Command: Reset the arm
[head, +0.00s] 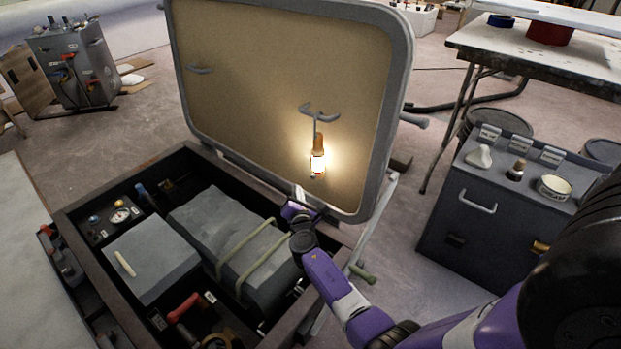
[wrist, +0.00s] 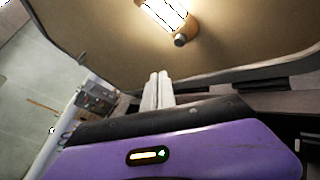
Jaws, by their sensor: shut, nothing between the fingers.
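My purple arm reaches from the lower right of the head view over the near right edge of an open locker box (head: 325,240). My gripper (head: 298,194) is by the lower part of the raised lid (head: 250,85), just below a lit lamp (head: 318,163) that hangs from a hook on the lid. In the wrist view my gripper (wrist: 158,88) shows its two pale fingers together, with nothing between them. They point toward the lid, and the lamp (wrist: 170,15) glows above them. Whether the fingertips touch the lid is hard to tell.
The box holds a strapped grey block (head: 225,225), a grey case (head: 150,255) and a red-handled tool (head: 183,307). A grey cabinet (head: 470,225) with small items on top stands at right, before a white table (head: 540,50). Floor between lid and cabinet is mostly open.

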